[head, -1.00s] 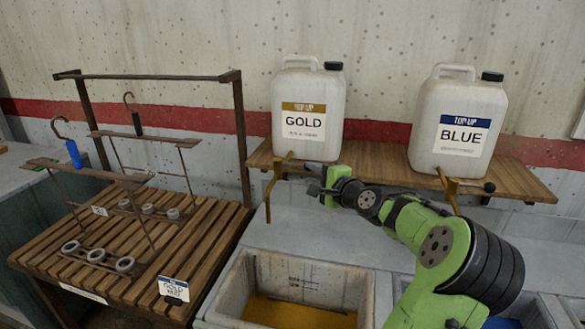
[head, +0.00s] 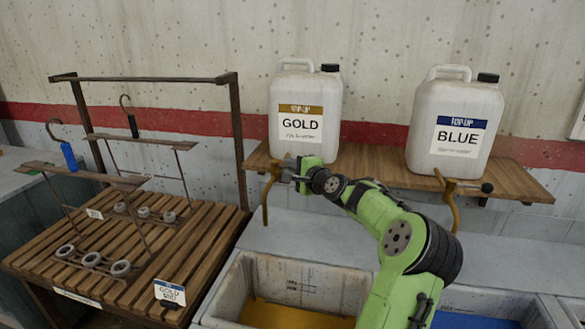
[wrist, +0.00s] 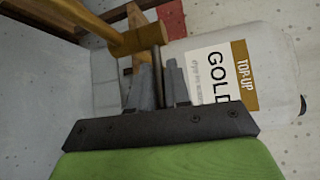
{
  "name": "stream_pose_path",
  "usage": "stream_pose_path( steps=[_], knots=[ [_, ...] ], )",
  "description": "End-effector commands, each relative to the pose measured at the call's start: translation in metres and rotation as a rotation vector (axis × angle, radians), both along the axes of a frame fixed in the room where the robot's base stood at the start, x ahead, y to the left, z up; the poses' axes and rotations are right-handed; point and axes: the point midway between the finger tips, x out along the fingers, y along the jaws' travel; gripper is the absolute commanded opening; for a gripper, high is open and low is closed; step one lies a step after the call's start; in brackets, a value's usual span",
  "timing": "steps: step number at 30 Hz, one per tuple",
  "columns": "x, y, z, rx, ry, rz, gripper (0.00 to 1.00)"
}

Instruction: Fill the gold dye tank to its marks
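The gold dye tank (head: 236,287) is a pale open tank at the bottom of the head view. Gold liquid (head: 285,313) lies low in it, below the dark level lines (head: 305,286) on its back wall. The white GOLD top-up jug (head: 306,90) stands upright on the shelf above. A brass tap (head: 266,195) hangs at the shelf front; it also shows in the wrist view (wrist: 132,42). My gripper (head: 290,170) is at the tap's right side.
The BLUE jug (head: 455,120) and its tap (head: 446,200) are to the right on the same wooden shelf (head: 385,165). A blue dye tank (head: 480,308) is partly behind my arm. A slatted rack (head: 130,250) with hooked hangers stands left.

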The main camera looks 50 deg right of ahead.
Motion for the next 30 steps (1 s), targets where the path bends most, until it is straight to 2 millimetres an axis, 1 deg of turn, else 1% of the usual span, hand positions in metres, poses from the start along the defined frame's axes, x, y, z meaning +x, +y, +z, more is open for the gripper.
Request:
stream_pose_path(
  steps=[11,16,20,30],
  knots=[
    [-0.001,0.001,-0.001,0.000,0.003,-0.009,0.00],
    [-0.001,0.004,-0.001,-0.003,0.004,-0.058,0.00],
    [-0.002,0.008,-0.001,-0.005,0.005,-0.132,0.00],
    [-0.003,0.023,0.000,-0.006,0.003,-0.386,0.00]
  ],
)
